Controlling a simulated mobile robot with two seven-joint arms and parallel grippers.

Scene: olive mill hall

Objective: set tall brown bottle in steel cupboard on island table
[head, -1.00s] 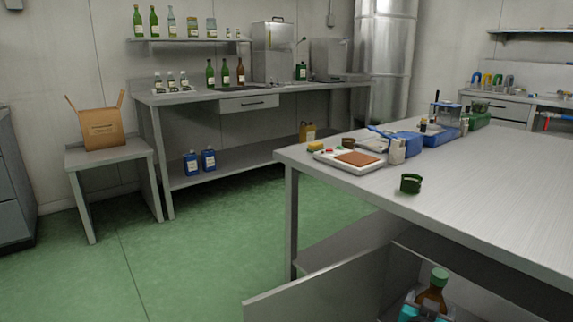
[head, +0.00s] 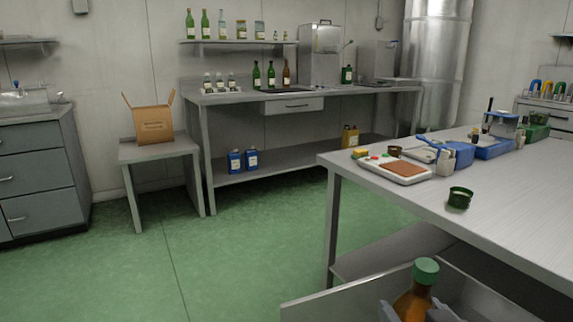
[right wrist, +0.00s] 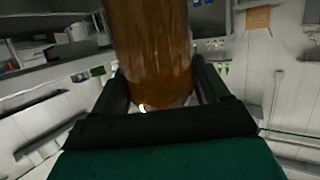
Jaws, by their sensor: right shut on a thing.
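A tall brown bottle (head: 413,303) with a green cap is upright at the bottom of the head view, its lower part cut off by the frame edge. My right gripper (head: 416,313) is shut around it. In the right wrist view the brown bottle (right wrist: 150,50) fills the space between the fingers of the right gripper (right wrist: 160,88). A grey steel panel (head: 345,302), perhaps an open cupboard door, stands out from beneath the island table (head: 515,190), beside the bottle. The cupboard's inside is not clearly seen. My left gripper is not in view.
On the island table are a green lid or cup (head: 459,197), a white tray (head: 412,176) and blue containers (head: 494,147). A back counter (head: 235,96) holds bottles, including another brown one (head: 286,73). A cardboard box (head: 153,123) sits on a side table. Green floor (head: 240,240) between is clear.

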